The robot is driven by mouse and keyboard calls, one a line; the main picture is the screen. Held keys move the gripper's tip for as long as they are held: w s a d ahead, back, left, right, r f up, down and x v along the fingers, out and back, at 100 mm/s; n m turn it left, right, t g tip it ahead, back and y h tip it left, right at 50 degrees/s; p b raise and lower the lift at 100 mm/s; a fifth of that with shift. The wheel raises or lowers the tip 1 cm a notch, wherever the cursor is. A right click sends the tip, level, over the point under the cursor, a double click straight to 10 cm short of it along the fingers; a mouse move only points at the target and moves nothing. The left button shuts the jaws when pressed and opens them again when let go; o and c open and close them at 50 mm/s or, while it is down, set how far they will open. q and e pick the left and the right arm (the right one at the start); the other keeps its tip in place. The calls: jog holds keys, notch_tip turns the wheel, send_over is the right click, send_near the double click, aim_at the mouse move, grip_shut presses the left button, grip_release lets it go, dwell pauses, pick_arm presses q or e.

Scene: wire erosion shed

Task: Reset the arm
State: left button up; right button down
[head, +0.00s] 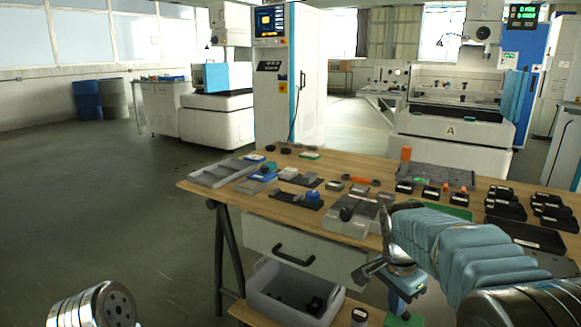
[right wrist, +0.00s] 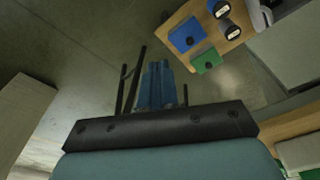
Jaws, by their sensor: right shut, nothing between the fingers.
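My right arm, in a light blue sleeve, reaches in from the right in the head view. Its gripper (head: 404,291) hangs in front of the workbench's front edge, pointing down, above the lower shelf. The right wrist view shows its blue fingers (right wrist: 157,72) close together, with nothing between them and floor beyond. At the lower left of the head view is a bare metal cylindrical part of my left arm; the left gripper is out of the picture.
The wooden workbench (head: 231,197) bears trays, dark blocks and small parts. Below it are a drawer (head: 313,258) and a grey bin (head: 262,294). A green item (head: 402,319) lies low near my right gripper. Machines stand behind. The floor at left is clear.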

jog(key=s+a+f+n+y, duration=0.1)
jog(key=s+f+n, duration=0.2)
jog(key=f, duration=1.1)
jog(key=s+a+f+n, duration=0.15)
jog(key=f+n, duration=0.25)
jog(key=f, duration=1)
jog(key=s+a+f+n+y, duration=0.2)
jog(key=s+a+f, duration=0.2)
jog(key=s, duration=0.3)
jog(key=s+a+f+n+y, duration=0.2)
jog(key=s+a+f, duration=0.3)
jog(key=s, duration=0.2)
jog(key=shift+s+f+y, duration=0.25)
jog(key=shift+f+y, duration=0.05)
